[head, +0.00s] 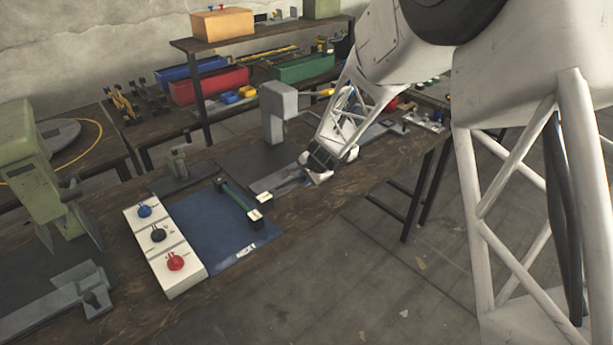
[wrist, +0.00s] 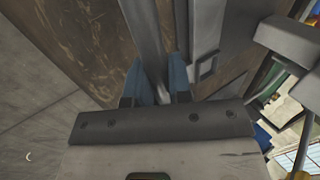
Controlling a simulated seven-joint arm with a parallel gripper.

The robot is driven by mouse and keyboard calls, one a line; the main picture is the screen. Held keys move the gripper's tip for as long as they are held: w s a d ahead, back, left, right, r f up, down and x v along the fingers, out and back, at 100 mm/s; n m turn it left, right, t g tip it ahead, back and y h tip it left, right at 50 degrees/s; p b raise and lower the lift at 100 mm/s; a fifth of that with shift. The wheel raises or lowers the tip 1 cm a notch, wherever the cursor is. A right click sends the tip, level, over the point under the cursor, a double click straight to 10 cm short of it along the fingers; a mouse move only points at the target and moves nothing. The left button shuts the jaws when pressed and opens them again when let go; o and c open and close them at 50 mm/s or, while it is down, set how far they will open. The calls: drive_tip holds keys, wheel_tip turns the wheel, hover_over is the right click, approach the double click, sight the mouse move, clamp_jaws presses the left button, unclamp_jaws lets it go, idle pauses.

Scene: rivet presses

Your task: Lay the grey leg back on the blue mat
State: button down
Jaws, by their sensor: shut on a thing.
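My gripper (head: 306,172) is over the press fixture to the right of the mat in the head view. In the wrist view its two blue fingers (wrist: 157,88) are shut on the grey leg (wrist: 148,40), a narrow grey bar running away between them. In the head view the leg is hard to tell from the grey fixture (head: 281,181) beneath. I cannot tell whether it touches the fixture. The blue mat (head: 208,232) lies flat on the bench to the left of the gripper, with a dark green bar (head: 236,201) along its right side.
A white panel (head: 182,268) with blue, black and red knobs borders the mat's left side. A grey press (head: 278,112) stands behind the gripper. The mat's middle is clear.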

idle(0.6)
drive_tip(key=a+r+n+g+y, duration=0.1)
drive_tip(key=a+n+g, duration=0.3)
drive_tip(key=a+n, duration=0.9)
drive_tip(key=r+n+g+h, duration=0.1)
drive_tip(key=n+g, duration=0.3)
drive_tip(key=n, duration=0.1)
hover_over(206, 211)
drive_tip(key=w+d, duration=0.1)
drive_tip(key=shift+w+r, duration=0.15)
drive_tip(key=shift+f, duration=0.2)
drive_tip(key=shift+f, duration=3.7)
drive_tip(key=shift+f, duration=0.6)
drive_tip(key=c, duration=1)
unclamp_jaws()
drive_tip(key=shift+f, duration=0.1)
drive_tip(key=shift+o, duration=0.2)
drive_tip(key=shift+d, duration=0.1)
